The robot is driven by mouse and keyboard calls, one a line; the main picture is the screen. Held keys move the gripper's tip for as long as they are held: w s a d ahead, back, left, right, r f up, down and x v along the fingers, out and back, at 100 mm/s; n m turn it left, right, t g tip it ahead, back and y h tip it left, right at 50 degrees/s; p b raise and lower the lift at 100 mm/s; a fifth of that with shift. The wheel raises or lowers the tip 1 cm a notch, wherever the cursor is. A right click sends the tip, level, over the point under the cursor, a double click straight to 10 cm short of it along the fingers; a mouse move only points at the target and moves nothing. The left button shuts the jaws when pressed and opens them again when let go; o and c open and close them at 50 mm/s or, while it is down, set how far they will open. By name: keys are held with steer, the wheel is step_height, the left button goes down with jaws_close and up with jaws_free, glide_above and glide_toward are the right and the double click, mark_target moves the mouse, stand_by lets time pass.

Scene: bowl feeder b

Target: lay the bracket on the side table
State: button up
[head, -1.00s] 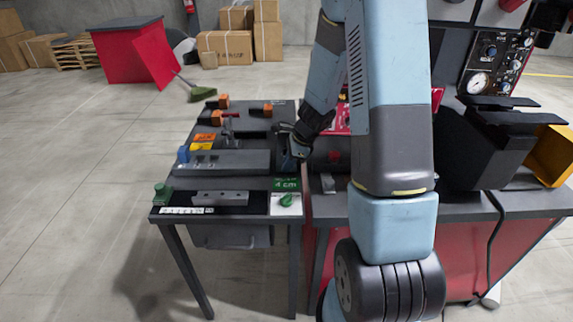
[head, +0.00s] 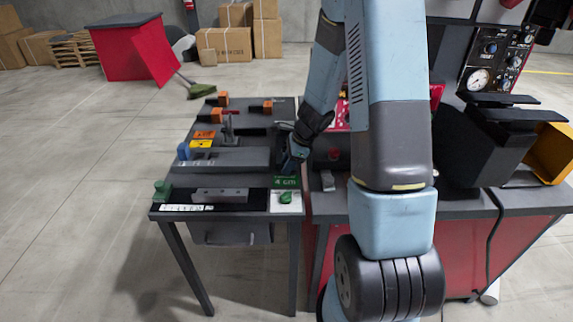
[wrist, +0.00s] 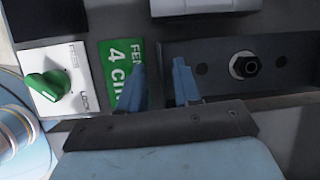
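My gripper (head: 294,160) points down over the right edge of the dark table (head: 258,208), beside the green "4 cm" sign (head: 286,183). In the wrist view its two blue fingertips (wrist: 162,88) stand apart, with nothing seen between them. The left finger partly covers the sign, which also shows there (wrist: 122,72). A dark plate with a nut (wrist: 245,65) lies just right of the fingers. I cannot surely tell which piece is the bracket. A grey bar with holes (head: 220,195) lies near the table's front edge.
A green knob (head: 286,197) sits in front of the sign. A long grey slab (head: 225,159), yellow and orange blocks and a grey upright piece (head: 228,127) crowd the table. A red bench with a black hopper (head: 485,145) stands right. Open floor lies left.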

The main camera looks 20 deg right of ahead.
steer(key=shift+r, duration=0.45)
steer(key=v, duration=1.2)
steer(key=s+a+r+n+t+h, duration=0.1)
steer(key=s+a+r+n, duration=0.1)
steer(key=s+r+n, duration=0.4)
steer(key=s+a+r+n, duration=0.3)
steer(key=s+r+n, duration=0.1)
steer(key=r, duration=0.4)
steer(key=s+r+n+t+h, duration=0.1)
steer(key=s+r+n, duration=0.3)
steer(key=s, duration=0.3)
steer(key=s+r+n+t+h, duration=0.1)
steer(key=s+r+n+h, duration=0.1)
steer(key=s+n, duration=0.4)
steer(key=shift+s+a+r+n+t, duration=0.2)
steer(key=shift+s+r+n+t, duration=0.1)
steer(key=shift+s+r, duration=0.5)
